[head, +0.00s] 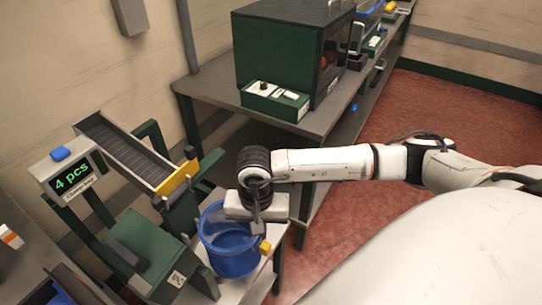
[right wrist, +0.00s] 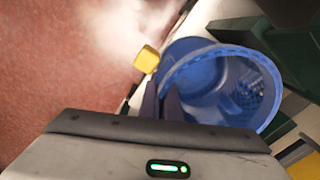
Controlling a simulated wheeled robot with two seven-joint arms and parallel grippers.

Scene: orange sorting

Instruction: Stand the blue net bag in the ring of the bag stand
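The blue net bag (head: 229,251) stands upright and open-topped on a pale surface (head: 257,287), below the yellow-ended chute. My right gripper (head: 259,226) is at the bag's right rim in the head view. In the right wrist view, the bag (right wrist: 216,82) shows its round mouth and an empty-looking inside. The right gripper's fingers (right wrist: 161,100) are close together at the rim and seem shut on it. A yellow tag (right wrist: 147,58) sits just beyond the fingertips. I cannot make out the stand's ring clearly; the bag and gripper may hide it. My left gripper is not in view.
A sloping chute (head: 128,154) with a yellow end piece (head: 177,181) is above and left of the bag. A counter display (head: 72,180) reads "4 pcs". A green box (head: 146,254) is close on the left. A workbench (head: 222,97) stands behind; red floor is clear right.

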